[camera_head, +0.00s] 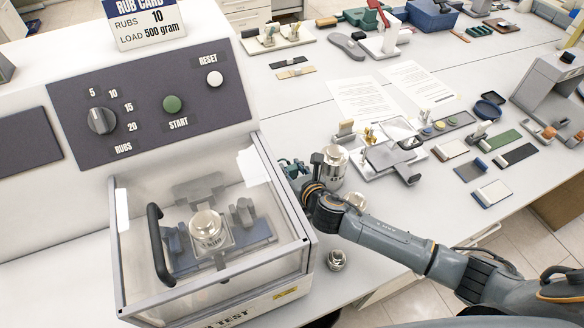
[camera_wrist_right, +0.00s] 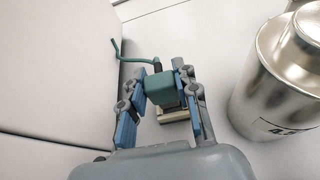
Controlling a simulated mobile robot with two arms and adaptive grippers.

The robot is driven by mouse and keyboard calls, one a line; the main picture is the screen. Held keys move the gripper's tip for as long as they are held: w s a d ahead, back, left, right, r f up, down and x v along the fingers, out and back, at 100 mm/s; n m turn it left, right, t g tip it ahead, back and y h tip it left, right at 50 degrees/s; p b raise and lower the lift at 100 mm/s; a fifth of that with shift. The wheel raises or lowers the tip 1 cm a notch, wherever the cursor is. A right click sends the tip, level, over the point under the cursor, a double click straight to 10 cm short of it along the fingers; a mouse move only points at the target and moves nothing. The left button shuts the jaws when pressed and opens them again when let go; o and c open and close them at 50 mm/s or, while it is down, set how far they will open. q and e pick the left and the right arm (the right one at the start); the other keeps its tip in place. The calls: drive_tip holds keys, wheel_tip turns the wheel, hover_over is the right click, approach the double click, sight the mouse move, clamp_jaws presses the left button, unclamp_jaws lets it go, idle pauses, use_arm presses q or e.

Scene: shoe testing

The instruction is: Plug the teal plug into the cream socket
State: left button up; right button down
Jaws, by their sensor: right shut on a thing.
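The teal plug (camera_wrist_right: 160,88) is a small block with a thin teal cable running up and left from it in the right wrist view. My right gripper (camera_wrist_right: 170,86) is shut on the plug, with a grey finger on each side. A cream piece, apparently the socket (camera_wrist_right: 173,116), shows low against the plug and is partly hidden by it. I cannot tell whether the plug is in it or just in front. In the head view my right gripper (camera_head: 292,172) is beside the right wall of the test machine, small and partly hidden. My left gripper is not in view.
A clear-walled rub-test machine (camera_head: 225,292) stands close left of my right gripper. A large metal weight (camera_head: 334,168) is close on the right, also large in the wrist view (camera_wrist_right: 285,85). Papers and shoe parts cover the table farther right.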

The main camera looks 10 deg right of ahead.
drive_tip(key=shift+s+f+b, duration=0.1)
drive_tip(key=shift+f+b, duration=0.8)
drive_tip(key=shift+f, duration=0.5)
drive_tip(key=c, duration=0.9)
unclamp_jaws()
drive_tip(key=v, duration=1.2)
drive_tip(key=shift+r, duration=0.1)
